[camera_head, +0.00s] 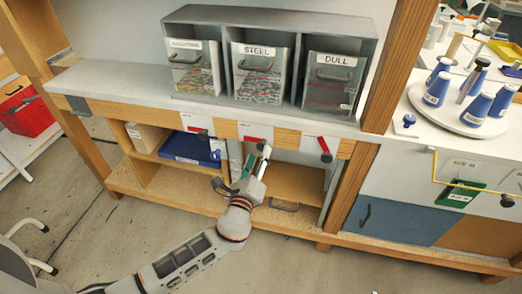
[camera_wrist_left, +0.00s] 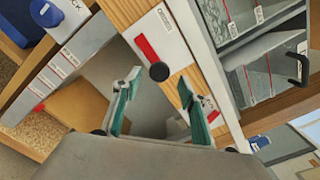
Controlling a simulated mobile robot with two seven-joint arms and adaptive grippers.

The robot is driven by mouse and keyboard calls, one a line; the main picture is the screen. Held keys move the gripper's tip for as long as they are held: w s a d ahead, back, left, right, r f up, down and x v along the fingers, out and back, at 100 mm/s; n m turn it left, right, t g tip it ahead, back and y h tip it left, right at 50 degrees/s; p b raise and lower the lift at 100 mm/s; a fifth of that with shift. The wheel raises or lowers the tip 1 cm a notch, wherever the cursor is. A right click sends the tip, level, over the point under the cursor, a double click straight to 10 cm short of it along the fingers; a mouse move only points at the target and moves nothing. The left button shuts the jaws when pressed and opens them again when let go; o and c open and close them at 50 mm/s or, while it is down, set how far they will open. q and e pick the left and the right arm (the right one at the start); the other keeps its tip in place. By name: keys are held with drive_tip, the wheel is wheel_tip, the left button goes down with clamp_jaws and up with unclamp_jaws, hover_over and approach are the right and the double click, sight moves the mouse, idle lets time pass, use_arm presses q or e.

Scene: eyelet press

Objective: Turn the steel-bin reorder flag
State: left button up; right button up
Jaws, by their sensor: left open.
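The steel bin (camera_head: 258,72) is the middle of three bins, labelled STEEL. Below it on the shelf front is a white plate with a red strip, the steel-bin reorder flag (camera_head: 256,132), with a dark knob close to my gripper. My left gripper (camera_head: 257,158) is open just below this flag. In the left wrist view the red flag (camera_wrist_left: 147,47) lies on its white plate, its round black knob (camera_wrist_left: 159,72) appearing between the spread fingertips (camera_wrist_left: 159,78). I cannot tell whether the fingers reach as deep as the knob. My right gripper is not in view.
A tilted red flag (camera_head: 323,146) with a dark knob sits right, below the DULL bin (camera_head: 334,75). Another flag plate (camera_head: 195,127) is left. A blue box (camera_head: 190,147) lies on the lower shelf. Blue cups (camera_head: 475,107) stand on a tray at right.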

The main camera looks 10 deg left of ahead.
sight(261, 148)
use_arm(q)
drive_tip(key=shift+w+f, duration=0.1)
drive_tip(key=shift+w, duration=1.75)
clamp_jaws()
